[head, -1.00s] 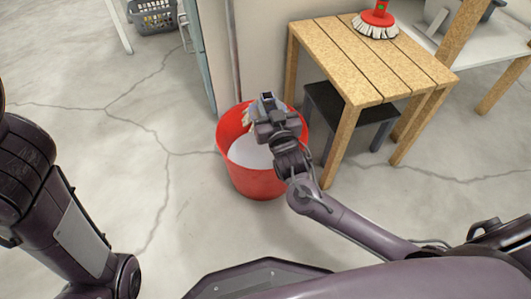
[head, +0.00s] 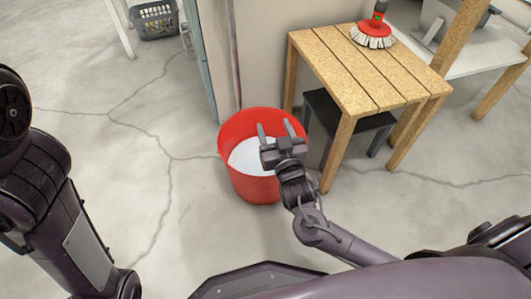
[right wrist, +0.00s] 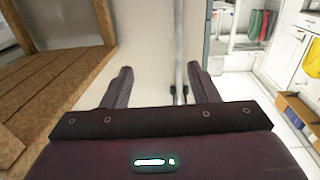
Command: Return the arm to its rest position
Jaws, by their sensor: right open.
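My right gripper (head: 275,130) is open with nothing between its fingers. In the head view it shows in front of the red bucket (head: 262,188), covering part of its rim and inside. In the right wrist view, the two fingers of the right gripper (right wrist: 158,85) stand wide apart, with a pale wall beyond them. My right arm (head: 345,243) reaches in from the lower right, bent at the wrist. My left arm (head: 60,215) shows at the left edge; its gripper is out of view.
A slatted wooden table (head: 365,70) stands right of the bucket, with a red and white brush (head: 374,32) on top. A dark stool (head: 345,115) is under it. A grey basket (head: 155,20) sits at the back left. The concrete floor (head: 130,120) to the left is clear.

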